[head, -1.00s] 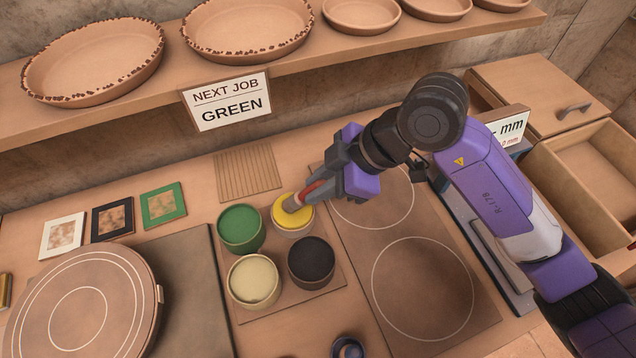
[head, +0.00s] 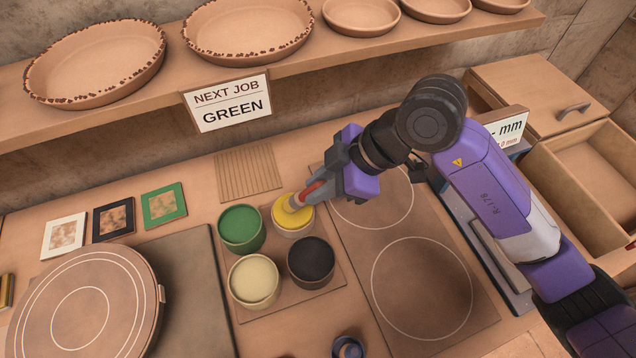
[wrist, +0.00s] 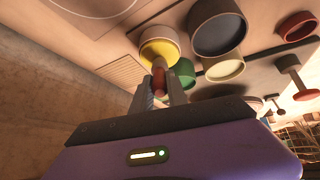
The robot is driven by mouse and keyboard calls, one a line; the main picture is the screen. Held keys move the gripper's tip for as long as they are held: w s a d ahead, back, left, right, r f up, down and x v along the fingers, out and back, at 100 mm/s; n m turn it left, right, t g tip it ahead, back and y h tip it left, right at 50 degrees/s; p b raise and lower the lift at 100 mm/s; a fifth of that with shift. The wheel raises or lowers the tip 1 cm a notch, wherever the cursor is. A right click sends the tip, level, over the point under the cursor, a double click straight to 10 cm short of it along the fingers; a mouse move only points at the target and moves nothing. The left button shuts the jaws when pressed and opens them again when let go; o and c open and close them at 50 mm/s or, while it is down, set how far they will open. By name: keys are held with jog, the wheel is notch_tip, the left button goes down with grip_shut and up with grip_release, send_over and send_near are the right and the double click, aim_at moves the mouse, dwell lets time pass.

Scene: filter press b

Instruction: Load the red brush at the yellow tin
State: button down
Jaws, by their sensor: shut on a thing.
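My gripper (head: 325,184) is shut on the red brush (head: 311,192), whose red handle shows between the fingers. The brush is tilted, and its head end is at the yellow tin (head: 281,221), over or in the yellow surface. I cannot tell how deep the bristles go. In the wrist view the red handle (wrist: 159,76) sits between my fingers, with the yellow tin (wrist: 158,47) just beyond it. The yellow tin stands at the back right of a group of tins on a square board.
The green tin (head: 240,228), cream tin (head: 253,281) and black tin (head: 311,262) stand close around the yellow one. A ribbed mat (head: 247,177) lies behind. A sign reading "NEXT JOB GREEN" (head: 229,102) hangs from the shelf edge above. A round lidded disc (head: 80,310) is at left.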

jog(key=shift+r+p, duration=2.9)
jog(key=shift+r, duration=0.6)
jog(key=shift+f, duration=0.1)
